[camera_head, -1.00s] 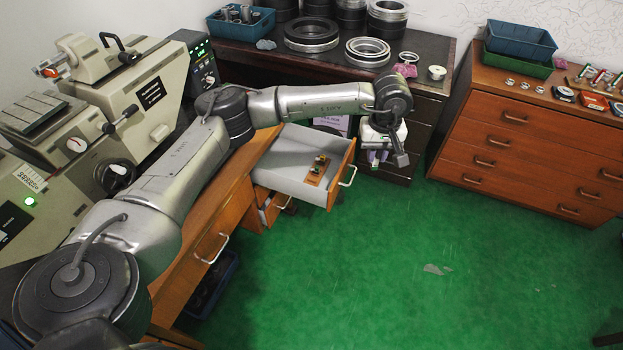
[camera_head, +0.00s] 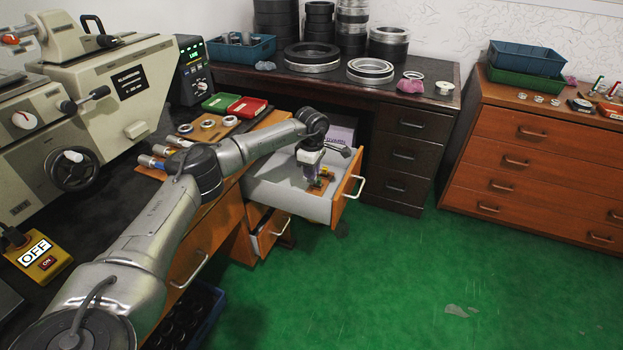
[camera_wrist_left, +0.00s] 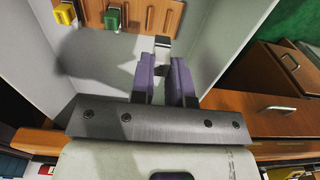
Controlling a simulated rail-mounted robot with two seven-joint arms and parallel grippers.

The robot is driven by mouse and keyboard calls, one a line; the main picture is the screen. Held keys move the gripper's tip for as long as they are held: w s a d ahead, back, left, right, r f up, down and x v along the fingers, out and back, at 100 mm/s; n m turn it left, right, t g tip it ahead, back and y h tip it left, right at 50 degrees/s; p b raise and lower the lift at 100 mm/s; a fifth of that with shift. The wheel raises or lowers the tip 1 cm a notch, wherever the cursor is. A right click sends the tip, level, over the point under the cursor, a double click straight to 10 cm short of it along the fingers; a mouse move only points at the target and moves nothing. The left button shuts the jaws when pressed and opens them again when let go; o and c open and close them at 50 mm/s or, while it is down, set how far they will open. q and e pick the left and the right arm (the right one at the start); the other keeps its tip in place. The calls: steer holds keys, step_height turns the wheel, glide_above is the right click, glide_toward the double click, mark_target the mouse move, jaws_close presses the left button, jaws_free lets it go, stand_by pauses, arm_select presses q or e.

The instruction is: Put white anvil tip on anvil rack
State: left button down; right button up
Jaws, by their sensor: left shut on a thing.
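The wooden anvil rack (camera_wrist_left: 89,14) lies inside the open drawer, with a yellow tip (camera_wrist_left: 64,15) and a green tip (camera_wrist_left: 113,19) on it and bare slots to their right. The rack (camera_head: 325,187) also shows in the head view, partly hidden by my gripper. My left gripper (camera_head: 309,174) points down into the drawer beside the rack. In the left wrist view its purple fingers (camera_wrist_left: 166,70) are shut on a small pale piece, the white anvil tip (camera_wrist_left: 162,45), just short of the rack's slots. My right gripper is out of view.
The grey drawer (camera_head: 285,197) stands open, its walls close around my gripper. A dark desk with bearing rings (camera_head: 370,70) is behind it. A wooden chest (camera_head: 540,150) stands at the right. Green floor (camera_head: 420,270) is free in front.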

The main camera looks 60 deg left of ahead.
mark_target(311, 182)
arm_select(q)
steer(key=shift+a+f, duration=0.15)
steer(key=shift+f, duration=0.25)
step_height(311, 182, down, 4)
steer(key=b, duration=0.5)
steer(key=shift+f, duration=0.1)
steer(key=shift+f+b, duration=0.2)
steer(key=shift+b, duration=0.1)
steer(key=shift+f, duration=0.7)
steer(key=shift+f+p, duration=0.15)
steer(key=shift+p, duration=0.45)
steer(key=shift+p, duration=0.35)
